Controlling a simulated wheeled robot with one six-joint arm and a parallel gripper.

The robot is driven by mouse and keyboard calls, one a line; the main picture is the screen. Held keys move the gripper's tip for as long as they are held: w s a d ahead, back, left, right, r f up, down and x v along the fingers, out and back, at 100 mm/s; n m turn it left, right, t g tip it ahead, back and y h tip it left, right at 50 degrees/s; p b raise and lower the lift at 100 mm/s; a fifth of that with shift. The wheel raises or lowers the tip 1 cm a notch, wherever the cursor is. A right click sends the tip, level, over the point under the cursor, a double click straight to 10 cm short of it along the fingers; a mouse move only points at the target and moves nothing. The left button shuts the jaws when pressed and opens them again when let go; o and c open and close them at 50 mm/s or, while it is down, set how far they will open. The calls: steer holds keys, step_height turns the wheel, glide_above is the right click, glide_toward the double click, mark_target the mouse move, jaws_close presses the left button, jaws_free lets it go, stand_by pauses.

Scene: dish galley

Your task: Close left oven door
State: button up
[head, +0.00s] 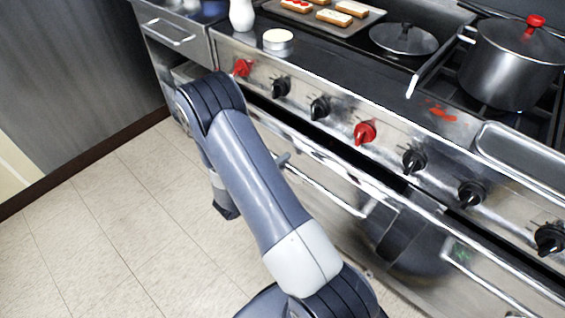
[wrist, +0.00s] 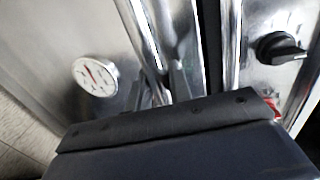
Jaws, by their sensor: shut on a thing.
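The left oven door (head: 340,167) is a steel panel below the knob panel, with a bar handle (head: 325,190) across its front. A narrow dark gap shows between the door's top edge and the knob panel. In the wrist view the door (wrist: 60,35) carries a round white gauge (wrist: 95,77). My gripper (wrist: 167,88) is at the door's bright bar handle in the wrist view, its fingers shut on it. The gripper's dark body covers the lower part of that view. In the head view my arm hides the gripper and the left part of the door.
Red and black knobs (head: 365,132) stick out above the door. A second door handle (head: 490,280) is at the lower right. Tiled floor (head: 100,235) is clear at left.

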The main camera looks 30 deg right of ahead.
mark_target(293, 153)
jaws_close()
steer(key=shift+d+r+p, duration=0.2)
steer(key=shift+d+p, duration=0.15)
steer(key=shift+w+d+r+y+p, duration=0.15)
steer(key=shift+w+d+y+p, duration=0.1)
steer(key=shift+d+p, duration=0.25)
steer(key=shift+w+d+r+y+p, duration=0.15)
steer(key=shift+w+d+p, duration=0.1)
steer(key=shift+d, duration=0.3)
steer(key=shift+w+d+f, duration=0.1)
steer(key=shift+w+d, duration=0.05)
steer(key=shift+d, duration=0.25)
steer(key=o, duration=0.5)
jaws_free()
steer(key=shift+d, duration=0.2)
steer(key=shift+o, duration=0.4)
